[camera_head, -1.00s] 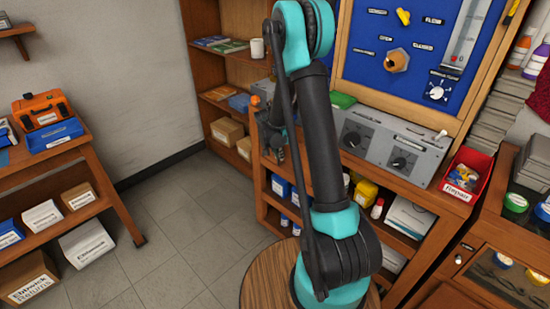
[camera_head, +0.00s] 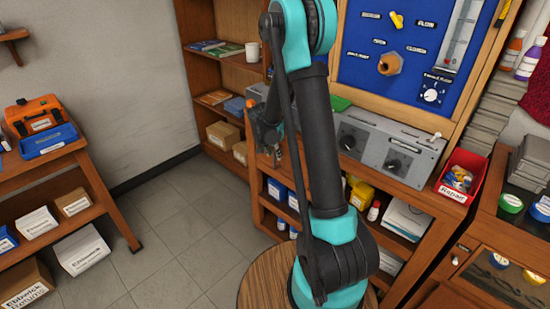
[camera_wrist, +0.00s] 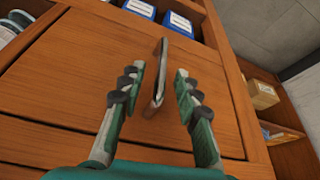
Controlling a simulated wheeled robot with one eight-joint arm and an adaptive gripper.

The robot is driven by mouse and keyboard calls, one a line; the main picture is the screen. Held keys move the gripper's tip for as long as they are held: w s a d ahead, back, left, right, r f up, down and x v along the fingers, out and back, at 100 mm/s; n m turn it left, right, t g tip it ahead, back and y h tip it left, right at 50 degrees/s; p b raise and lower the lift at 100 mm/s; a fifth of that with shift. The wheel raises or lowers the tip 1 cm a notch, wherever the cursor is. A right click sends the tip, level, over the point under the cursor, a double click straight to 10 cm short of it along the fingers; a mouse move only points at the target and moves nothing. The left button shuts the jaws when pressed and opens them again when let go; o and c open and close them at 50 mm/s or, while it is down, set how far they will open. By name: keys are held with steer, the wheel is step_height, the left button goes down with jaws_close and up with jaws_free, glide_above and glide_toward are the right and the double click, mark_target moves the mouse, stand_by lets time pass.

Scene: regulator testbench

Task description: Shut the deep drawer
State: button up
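In the wrist view a wooden drawer front (camera_wrist: 75,85) fills most of the picture, with an upright bar handle (camera_wrist: 159,98) near its middle. I cannot tell how far this drawer stands out. My gripper (camera_wrist: 160,72) is open, with one finger on each side of the handle and a visible gap to both. In the head view my gripper (camera_head: 266,128) is by the left end of the wooden bench, partly hidden by my arm. The drawer front cannot be made out there.
The bench (camera_head: 345,167) carries a grey regulator box (camera_head: 375,145) and a red bin (camera_head: 462,176). Shelves with blue containers (camera_head: 277,190) lie below. A bookcase (camera_head: 235,75) stands behind. The floor (camera_head: 185,215) to the left is clear up to a side table (camera_head: 85,160).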

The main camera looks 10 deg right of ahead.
steer(key=v, duration=0.8)
steer(key=shift+s+d+r, duration=0.1)
steer(key=s+d+n+y, duration=0.3)
steer(key=s+n, duration=0.5)
steer(key=s, duration=2.1)
steer(key=shift+s+d+n+t, duration=0.2)
steer(key=shift+s+n+t, duration=0.1)
steer(key=shift+t, duration=0.1)
